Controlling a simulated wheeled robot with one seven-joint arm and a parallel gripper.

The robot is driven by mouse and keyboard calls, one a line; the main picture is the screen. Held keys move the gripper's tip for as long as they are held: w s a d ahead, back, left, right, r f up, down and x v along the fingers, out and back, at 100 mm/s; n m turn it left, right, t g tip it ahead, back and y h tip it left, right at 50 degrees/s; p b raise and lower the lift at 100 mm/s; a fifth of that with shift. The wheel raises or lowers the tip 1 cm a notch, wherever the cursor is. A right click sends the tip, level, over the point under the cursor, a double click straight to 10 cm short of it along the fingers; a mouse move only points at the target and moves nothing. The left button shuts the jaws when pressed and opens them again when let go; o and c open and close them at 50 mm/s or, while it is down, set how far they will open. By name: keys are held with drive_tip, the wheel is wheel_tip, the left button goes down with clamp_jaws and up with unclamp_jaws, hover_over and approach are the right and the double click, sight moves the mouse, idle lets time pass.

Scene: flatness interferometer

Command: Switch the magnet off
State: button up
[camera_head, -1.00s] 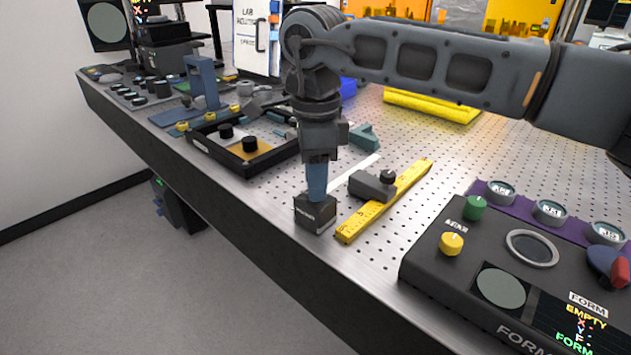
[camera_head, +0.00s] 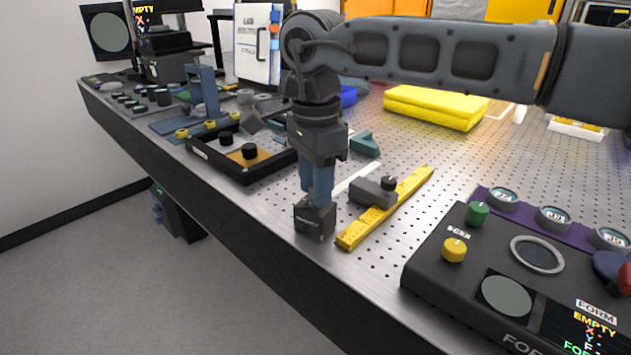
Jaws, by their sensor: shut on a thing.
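A small dark block with white lettering, which looks like the magnet base (camera_head: 314,222), sits on the perforated metal table near its front edge. My gripper (camera_head: 317,200) points straight down over it, with its blue fingers at the top of the block. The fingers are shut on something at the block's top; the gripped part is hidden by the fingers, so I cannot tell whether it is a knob. The position of any switch on the block cannot be seen.
Right of the block lie a yellow ruler (camera_head: 385,210) and a grey block with a black knob (camera_head: 373,192). A black tray (camera_head: 215,164) stands to the left. A dark console (camera_head: 470,290) with knobs fills the front right. The table edge is close in front.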

drive_tip(key=shift+r, duration=0.1)
idle(0.6)
drive_tip(key=o, duration=1.1)
drive_tip(key=shift+c, duration=0.2)
wheel_tip(320, 180, up, 8)
drive_tip(key=shift+f, duration=0.15)
drive_tip(key=shift+c, duration=0.3)
